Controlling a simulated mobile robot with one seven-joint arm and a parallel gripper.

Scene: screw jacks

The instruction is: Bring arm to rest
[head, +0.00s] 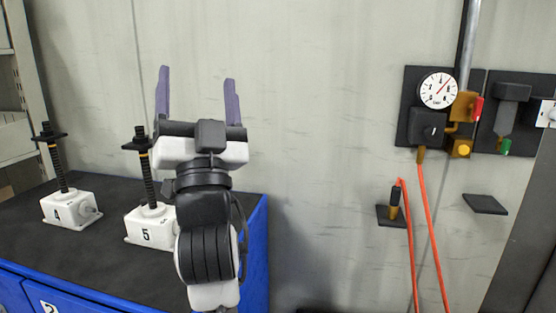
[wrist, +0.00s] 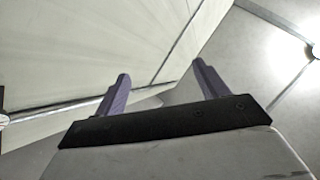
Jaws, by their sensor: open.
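My gripper (head: 197,92) is raised in the head view, with its two purple fingers pointing up and set wide apart. Nothing is between the fingers. In the wrist view my gripper (wrist: 158,92) also shows both fingers apart and empty, with pale wall and ceiling behind. My arm rises from the bottom of the head view and hides part of the jack marked 5 (head: 147,228). A second jack, marked 4 (head: 66,210), stands to its left. Both have upright black screws on white housings.
The jacks stand on a dark-topped blue cabinet (head: 254,245). On the wall at right are a pressure gauge (head: 438,90), an orange hose (head: 428,225) and small dark shelves (head: 485,204). A bright lamp (wrist: 311,50) shows in the wrist view. The wall between gripper and gauge is bare.

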